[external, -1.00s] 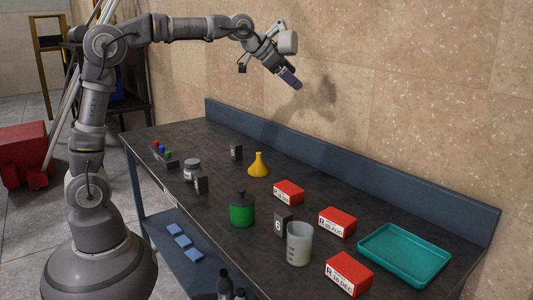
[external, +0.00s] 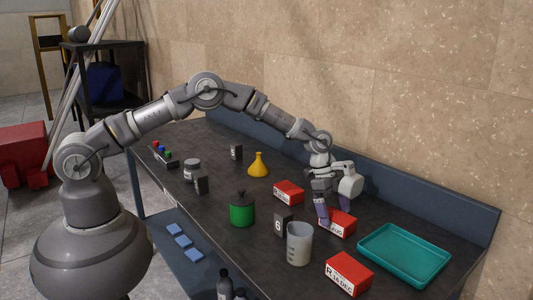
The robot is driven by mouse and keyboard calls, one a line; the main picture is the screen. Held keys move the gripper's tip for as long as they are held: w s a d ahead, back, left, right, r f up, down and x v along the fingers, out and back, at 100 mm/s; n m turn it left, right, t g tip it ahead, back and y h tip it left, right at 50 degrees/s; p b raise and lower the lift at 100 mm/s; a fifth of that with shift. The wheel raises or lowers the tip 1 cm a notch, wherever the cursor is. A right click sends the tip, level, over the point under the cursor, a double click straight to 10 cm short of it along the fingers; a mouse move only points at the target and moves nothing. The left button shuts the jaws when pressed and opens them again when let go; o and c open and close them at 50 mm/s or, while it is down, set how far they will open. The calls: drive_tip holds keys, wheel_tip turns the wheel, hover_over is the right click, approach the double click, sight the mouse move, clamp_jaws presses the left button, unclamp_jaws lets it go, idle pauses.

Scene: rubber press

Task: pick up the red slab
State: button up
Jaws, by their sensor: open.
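Three red slabs with white labels lie on the dark bench. One red slab (external: 289,192) is in the middle of the bench, a second red slab (external: 341,226) is right of it, and a third red slab (external: 349,274) is at the near front, its label ending in "DEC". My gripper (external: 334,220) is open and low over the second slab, its purple fingers pointing down. One finger is in front of that slab's left end and hides part of its label. The other finger is partly hidden, and I cannot tell whether the fingers touch the slab.
A teal tray (external: 404,256) lies at the right. A grey beaker (external: 299,245), a black block marked 6 (external: 283,223) and a green pot (external: 242,210) stand left of the gripper. A yellow funnel (external: 258,166) is farther back. A blue-grey backboard (external: 440,203) edges the bench.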

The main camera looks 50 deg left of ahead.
sight(337, 215)
drive_tip(key=x, duration=0.3)
drive_tip(key=shift+r, duration=0.2)
drive_tip(key=c, duration=1.3)
wheel_tip(337, 215, up, 10)
drive_tip(key=shift+a+r+p, duration=0.1)
drive_tip(key=shift+p, duration=1.05)
